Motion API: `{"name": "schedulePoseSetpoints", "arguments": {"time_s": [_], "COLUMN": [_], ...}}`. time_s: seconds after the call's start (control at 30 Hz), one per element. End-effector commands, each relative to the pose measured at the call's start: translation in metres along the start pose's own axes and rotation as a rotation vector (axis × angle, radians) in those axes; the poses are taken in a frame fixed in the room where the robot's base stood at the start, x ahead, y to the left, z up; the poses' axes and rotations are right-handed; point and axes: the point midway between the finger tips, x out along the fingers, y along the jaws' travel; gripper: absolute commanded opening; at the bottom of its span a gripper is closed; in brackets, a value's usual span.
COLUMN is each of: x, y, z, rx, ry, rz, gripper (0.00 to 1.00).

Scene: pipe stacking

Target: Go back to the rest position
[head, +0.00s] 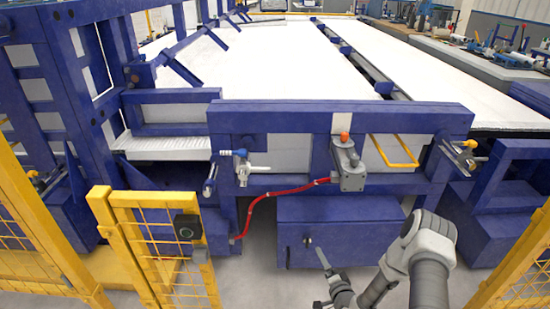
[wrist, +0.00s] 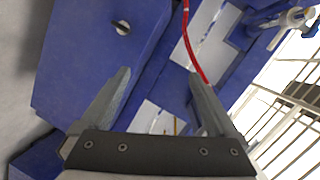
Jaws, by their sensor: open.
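My gripper (head: 322,278) is low at the bottom of the head view, right of centre, in front of a blue box under the machine frame. My grey arm bends down to it from the right. In the wrist view my gripper (wrist: 159,76) has its two grey fingers spread wide apart, with nothing held between them. Beyond the fingers are blue panels and a red hose. I cannot make out a pipe near the gripper.
The blue box (head: 340,235) stands close behind my gripper. A red hose (head: 262,196) hangs along the blue frame (head: 290,117). Yellow mesh fencing (head: 160,250) stands at left, with more at the right edge. Grey floor shows between them.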

Motion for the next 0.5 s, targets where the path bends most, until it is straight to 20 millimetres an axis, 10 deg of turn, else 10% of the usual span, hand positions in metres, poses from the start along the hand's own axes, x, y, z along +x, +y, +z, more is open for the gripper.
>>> {"name": "schedulePoseSetpoints", "arguments": {"time_s": [0.5], "x": [0.027], "y": [-0.111], "z": [-0.081], "rx": [-0.465], "ry": [-0.163], "rz": [0.232], "gripper": [0.95]}}
